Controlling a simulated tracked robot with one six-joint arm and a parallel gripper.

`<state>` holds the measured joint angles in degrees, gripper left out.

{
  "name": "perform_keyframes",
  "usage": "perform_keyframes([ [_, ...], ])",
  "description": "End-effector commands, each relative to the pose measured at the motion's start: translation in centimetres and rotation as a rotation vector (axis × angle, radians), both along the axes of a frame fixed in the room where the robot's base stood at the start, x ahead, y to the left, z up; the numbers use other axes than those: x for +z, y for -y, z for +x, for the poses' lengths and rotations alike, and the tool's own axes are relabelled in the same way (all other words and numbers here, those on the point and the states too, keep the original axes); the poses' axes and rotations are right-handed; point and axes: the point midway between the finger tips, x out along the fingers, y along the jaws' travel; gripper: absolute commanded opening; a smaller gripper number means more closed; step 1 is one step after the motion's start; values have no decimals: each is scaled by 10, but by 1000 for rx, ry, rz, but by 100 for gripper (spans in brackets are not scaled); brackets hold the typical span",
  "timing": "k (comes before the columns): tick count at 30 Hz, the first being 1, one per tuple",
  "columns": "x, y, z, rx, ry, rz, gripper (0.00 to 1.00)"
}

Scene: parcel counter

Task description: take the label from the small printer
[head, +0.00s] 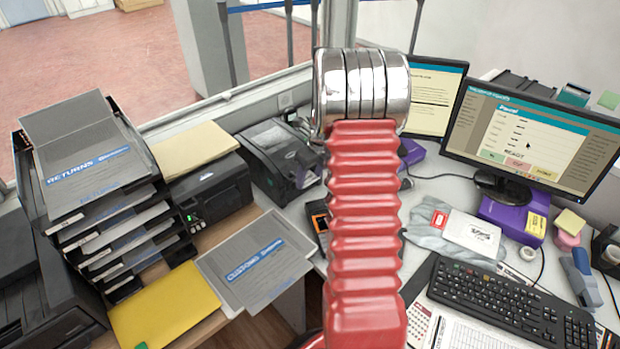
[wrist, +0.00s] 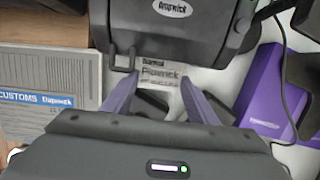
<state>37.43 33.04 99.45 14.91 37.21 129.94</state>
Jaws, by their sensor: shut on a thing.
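The small printer (head: 283,158) is a dark box on the counter, left of my red arm in the head view. In the wrist view its dark front (wrist: 180,35) fills the top middle. A pale label (wrist: 160,74) with dark print lies just below the printer's front edge, between my purple fingertips. My gripper (wrist: 159,80) is shut on the label, with a fingertip at each side of it. Whether the label's upper edge is clear of the printer cannot be told. My gripper is hidden behind my arm in the head view.
A grey customs folder (wrist: 45,78) lies left of my gripper, and a purple box (wrist: 268,92) stands right with a dark cable beside it. A stack of returns trays (head: 110,215) and a larger black printer (head: 212,195) stand left. A monitor (head: 530,145) and keyboard (head: 505,305) are right.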

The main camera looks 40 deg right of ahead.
Motion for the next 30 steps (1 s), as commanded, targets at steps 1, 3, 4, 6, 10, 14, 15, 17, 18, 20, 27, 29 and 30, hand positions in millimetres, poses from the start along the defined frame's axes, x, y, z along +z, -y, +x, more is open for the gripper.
perform_keyframes([
  [1,2,0,-1,0,0,-1,46],
  [3,5,0,-2,0,0,-1,46],
  [4,6,0,-3,0,0,0,46],
  [6,9,0,-4,0,0,0,46],
  [10,14,0,-6,0,0,0,46],
  [14,19,0,-8,0,0,0,46],
  [15,20,0,-9,0,0,0,46],
  [17,23,1,-9,0,0,-1,46],
  [18,24,1,-10,0,0,-1,46],
  [20,26,0,-11,0,0,-1,46],
  [27,27,0,-11,0,0,0,46],
  [29,27,0,-11,0,0,0,46],
  [30,27,0,-11,0,0,0,46],
])
